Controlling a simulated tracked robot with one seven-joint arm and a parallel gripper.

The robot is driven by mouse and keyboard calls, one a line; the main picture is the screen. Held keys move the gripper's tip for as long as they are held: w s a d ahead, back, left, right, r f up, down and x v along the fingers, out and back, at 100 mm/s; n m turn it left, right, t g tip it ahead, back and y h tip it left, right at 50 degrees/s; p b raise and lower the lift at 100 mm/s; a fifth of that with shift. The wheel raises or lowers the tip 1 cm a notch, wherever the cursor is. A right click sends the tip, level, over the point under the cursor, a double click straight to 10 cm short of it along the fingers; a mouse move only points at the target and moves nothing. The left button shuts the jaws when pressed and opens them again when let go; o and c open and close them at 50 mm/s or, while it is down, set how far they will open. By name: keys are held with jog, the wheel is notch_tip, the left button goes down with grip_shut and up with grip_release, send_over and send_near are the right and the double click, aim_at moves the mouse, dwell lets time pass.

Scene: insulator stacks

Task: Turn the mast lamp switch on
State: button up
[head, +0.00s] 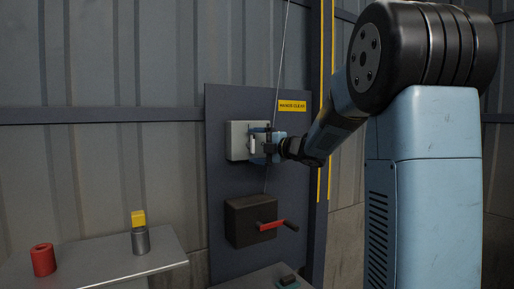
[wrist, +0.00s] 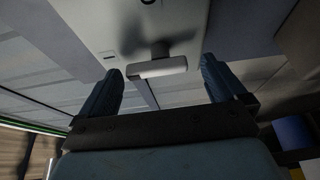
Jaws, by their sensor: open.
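A light grey switch box (head: 238,141) with a pale lever handle (head: 252,145) is mounted on the dark panel; I take it to be the mast lamp switch. My gripper (head: 261,146) is right in front of it, coming from the right. In the wrist view the pale handle (wrist: 157,67) lies between the tips of my two open blue fingers (wrist: 161,70), with a gap on each side. The switch box face (wrist: 130,25) fills the top of that view. My gripper hides part of the box in the head view.
Below the switch is a dark box (head: 245,221) with a red crank handle (head: 272,225) sticking out. A yellow sign (head: 292,106) is above right, and a thin cable passes by the box. A shelf (head: 100,272) at lower left holds a red ring (head: 43,260) and a yellow-topped grey cylinder (head: 140,240).

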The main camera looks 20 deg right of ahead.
jog(key=shift+d, duration=0.15)
jog(key=v, duration=1.3)
jog(key=shift+s, duration=0.3)
jog(key=shift+d+f, duration=0.1)
